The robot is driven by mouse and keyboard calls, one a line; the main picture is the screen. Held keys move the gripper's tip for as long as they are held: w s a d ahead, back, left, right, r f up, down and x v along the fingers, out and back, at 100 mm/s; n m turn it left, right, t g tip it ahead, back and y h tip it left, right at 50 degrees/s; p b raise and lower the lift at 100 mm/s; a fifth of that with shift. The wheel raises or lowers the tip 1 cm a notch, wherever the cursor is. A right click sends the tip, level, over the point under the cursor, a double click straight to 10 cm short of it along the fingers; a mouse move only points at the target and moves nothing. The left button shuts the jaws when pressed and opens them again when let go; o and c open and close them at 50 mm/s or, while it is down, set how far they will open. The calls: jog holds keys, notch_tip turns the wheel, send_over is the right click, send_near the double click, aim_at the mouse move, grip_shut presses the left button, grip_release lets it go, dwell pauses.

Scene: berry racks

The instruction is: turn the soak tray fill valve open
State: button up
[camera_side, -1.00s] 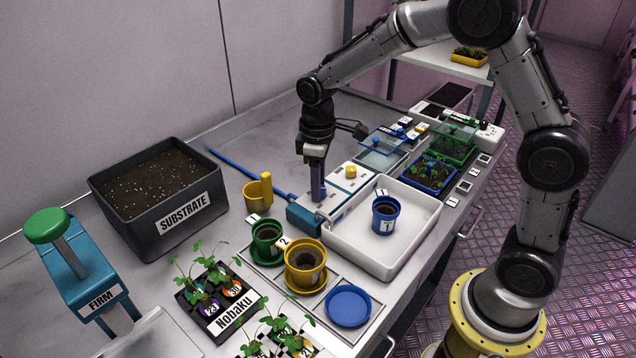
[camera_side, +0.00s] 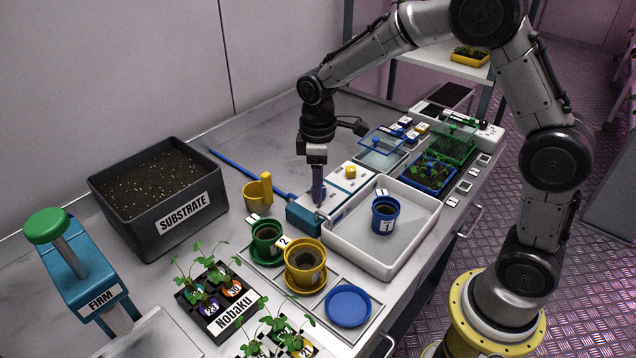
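The white soak tray (camera_side: 358,262) sits right of the middle of the bench. A blue pot labelled 1 (camera_side: 385,214) stands upright in it. The tray floor looks greyer, like a shallow layer of water. The valve handle is hidden by the fingers or too small to make out. The fingers look close together, but I cannot see whether they hold anything.
A green pot (camera_side: 267,240) and a yellow pot labelled 2 (camera_side: 305,265) stand on saucers in front of the block. An empty blue saucer (camera_side: 348,307) lies nearby. A yellow cup (camera_side: 258,190) stands left, beside a blue rod (camera_side: 240,168). The substrate bin (camera_side: 160,205) is further left.

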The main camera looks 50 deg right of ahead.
jog(key=shift+o, duration=0.6)
notch_tip(320, 180, up, 14)
jog(key=shift+f, duration=0.15)
jog(key=shift+s+a, duration=0.1)
jog(key=s+d+r+m+t, duration=0.1)
jog(key=s+r+t, duration=0.2)
jog(key=s+r, duration=0.65)
jog(key=s+f+m+t, duration=0.1)
jog(key=s+f+m, duration=0.2)
jog(key=s+f, duration=0.2)
jog(key=s+f+m+t, duration=0.1)
jog(key=s+f+m, duration=0.2)
jog(key=s, duration=0.6)
notch_tip(320, 180, down, 2)
jog(key=shift+s+d, duration=0.4)
